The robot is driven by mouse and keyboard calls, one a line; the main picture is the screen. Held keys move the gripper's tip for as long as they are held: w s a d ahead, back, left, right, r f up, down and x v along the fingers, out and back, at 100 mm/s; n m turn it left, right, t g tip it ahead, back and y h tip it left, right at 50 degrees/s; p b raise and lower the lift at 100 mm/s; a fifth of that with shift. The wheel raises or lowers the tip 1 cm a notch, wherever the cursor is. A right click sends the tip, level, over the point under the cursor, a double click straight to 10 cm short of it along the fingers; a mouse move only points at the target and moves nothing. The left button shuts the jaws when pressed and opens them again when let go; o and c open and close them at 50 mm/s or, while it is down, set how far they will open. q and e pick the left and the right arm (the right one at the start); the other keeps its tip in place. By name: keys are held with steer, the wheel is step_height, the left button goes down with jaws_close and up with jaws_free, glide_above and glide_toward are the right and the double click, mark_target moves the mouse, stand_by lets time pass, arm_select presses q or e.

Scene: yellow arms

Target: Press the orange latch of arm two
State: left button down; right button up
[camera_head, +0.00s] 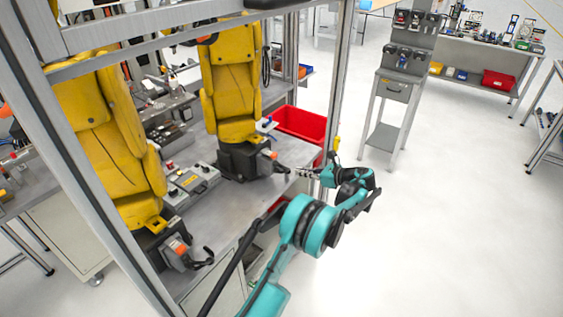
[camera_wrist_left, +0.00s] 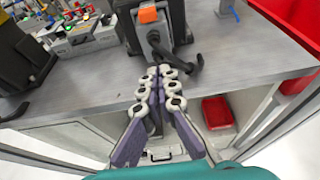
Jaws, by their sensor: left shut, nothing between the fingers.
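Two yellow robot arms stand on the grey bench: a nearer one (camera_head: 110,150) at the left and a farther one (camera_head: 231,85). Each has a black base with an orange latch, the nearer latch (camera_head: 180,249) and the farther latch (camera_head: 268,154). No label shows which is arm two. My left gripper (camera_head: 299,172) is to the right of the farther base, apart from its latch. In the left wrist view the gripper (camera_wrist_left: 166,70) has its fingers together and empty, and an orange latch (camera_wrist_left: 148,15) lies ahead of the fingertips. My right gripper is not in view.
A black hooked part (camera_wrist_left: 188,62) sticks out of the base close to the fingertips. A red bin (camera_head: 300,124) stands behind my gripper. A metal frame post (camera_head: 334,90) rises close to my left wrist. A control box (camera_head: 190,184) sits between the yellow arms.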

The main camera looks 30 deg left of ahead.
mark_target(275, 160)
arm_select(q)
steer(key=b+x, duration=0.2)
steer(key=x, duration=0.8)
steer(key=shift+f+b, duration=0.15)
steer(key=shift+b, duration=0.15)
steer(key=shift+r+b, duration=0.35)
steer(key=shift+r, duration=1.8)
